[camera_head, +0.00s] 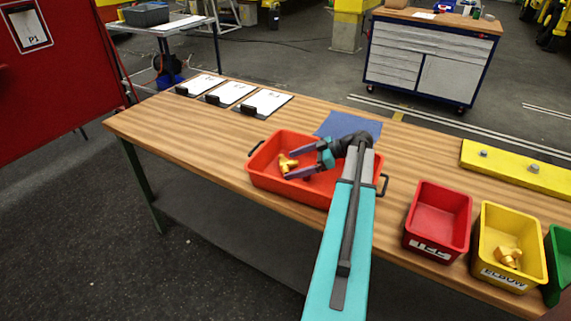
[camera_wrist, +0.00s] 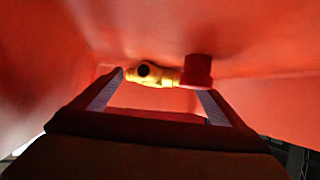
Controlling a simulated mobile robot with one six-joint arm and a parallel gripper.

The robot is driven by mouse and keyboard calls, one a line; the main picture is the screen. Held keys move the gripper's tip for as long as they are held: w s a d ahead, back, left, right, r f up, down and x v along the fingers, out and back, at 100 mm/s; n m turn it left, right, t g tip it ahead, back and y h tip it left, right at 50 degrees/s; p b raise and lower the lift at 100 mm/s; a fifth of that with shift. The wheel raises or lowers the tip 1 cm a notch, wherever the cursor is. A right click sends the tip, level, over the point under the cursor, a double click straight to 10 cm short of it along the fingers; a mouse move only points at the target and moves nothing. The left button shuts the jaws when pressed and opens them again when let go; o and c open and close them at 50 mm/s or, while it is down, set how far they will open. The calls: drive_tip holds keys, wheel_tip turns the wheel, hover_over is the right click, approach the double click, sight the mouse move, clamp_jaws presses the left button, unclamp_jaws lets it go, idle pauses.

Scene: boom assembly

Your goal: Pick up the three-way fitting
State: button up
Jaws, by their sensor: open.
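The brass-yellow three-way fitting (camera_head: 284,161) lies in the orange-red tray (camera_head: 262,180) on the workbench. My gripper (camera_head: 288,165) reaches into the tray from the right, with its two fingers apart near the fitting. In the wrist view the fitting (camera_wrist: 150,74) shows a dark round opening and sits just beyond the open fingertips (camera_wrist: 160,82). A red cylindrical part (camera_wrist: 197,70) is at its right end, by the right fingertip. I cannot tell whether the fingers touch either part.
The tray walls stand close around my gripper. To the right are a red bin (camera_head: 438,218) labelled TEE, a yellow bin (camera_head: 485,240) labelled ELBOW with a brass fitting (camera_head: 508,257) in it, and a green bin (camera_head: 561,262). Clipboards (camera_head: 231,92) lie at the back left.

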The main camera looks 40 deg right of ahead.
drive_tip(key=shift+w+a+f, duration=0.25)
drive_tip(key=shift+w, duration=0.15)
drive_tip(key=c, duration=1.8)
drive_tip(key=shift+r, duration=0.15)
drive_tip(key=shift+r+b, duration=1.25)
drive_tip(key=shift+r, duration=3.65)
